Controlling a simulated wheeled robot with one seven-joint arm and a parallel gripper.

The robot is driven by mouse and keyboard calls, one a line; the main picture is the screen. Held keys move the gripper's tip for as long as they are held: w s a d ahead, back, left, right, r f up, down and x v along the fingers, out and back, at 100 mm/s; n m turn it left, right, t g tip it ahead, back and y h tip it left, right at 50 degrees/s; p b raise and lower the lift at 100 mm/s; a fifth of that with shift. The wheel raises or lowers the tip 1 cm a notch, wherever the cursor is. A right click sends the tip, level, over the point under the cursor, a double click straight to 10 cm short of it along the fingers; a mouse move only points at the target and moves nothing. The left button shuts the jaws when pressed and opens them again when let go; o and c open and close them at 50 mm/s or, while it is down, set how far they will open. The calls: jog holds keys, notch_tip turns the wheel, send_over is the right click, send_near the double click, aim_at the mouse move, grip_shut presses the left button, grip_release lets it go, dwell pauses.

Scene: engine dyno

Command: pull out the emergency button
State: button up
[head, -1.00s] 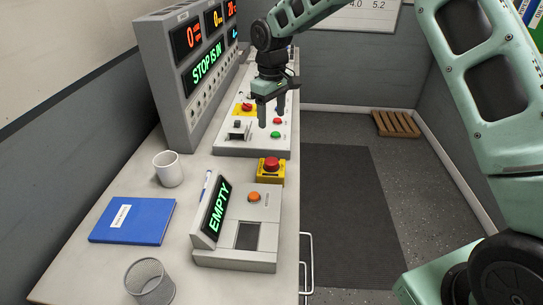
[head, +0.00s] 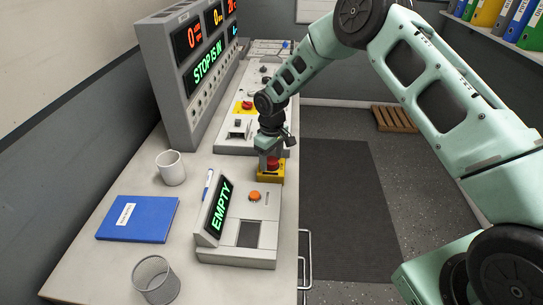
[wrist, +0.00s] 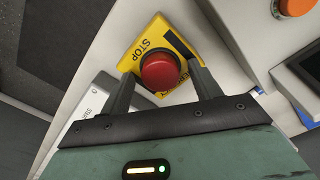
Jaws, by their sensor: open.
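The emergency button is a red mushroom head (wrist: 160,71) on a yellow box labelled STOP (wrist: 140,50). In the head view the yellow box (head: 270,178) stands on the bench behind the small EMPTY unit, and the red head (head: 273,164) is partly hidden by my gripper. My gripper (head: 268,160) points down over the box. In the wrist view my gripper (wrist: 163,78) is open, with one finger on each side of the red head. I cannot tell whether the fingers touch it. The big display (head: 208,63) reads STOP IS IN.
The EMPTY unit (head: 240,236) with an orange button (head: 254,196) stands just in front of the yellow box. A control panel with another red button on yellow (head: 246,105) lies behind.

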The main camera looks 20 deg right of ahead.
aim_at(271, 160)
grip_shut()
jog(key=shift+w+r, duration=0.1)
jog(key=shift+r, duration=0.65)
grip_release()
notch_tip(271, 160, up, 17)
jog(key=b, duration=0.3)
jog(key=shift+r+b, duration=0.2)
jog(key=shift+b, duration=0.1)
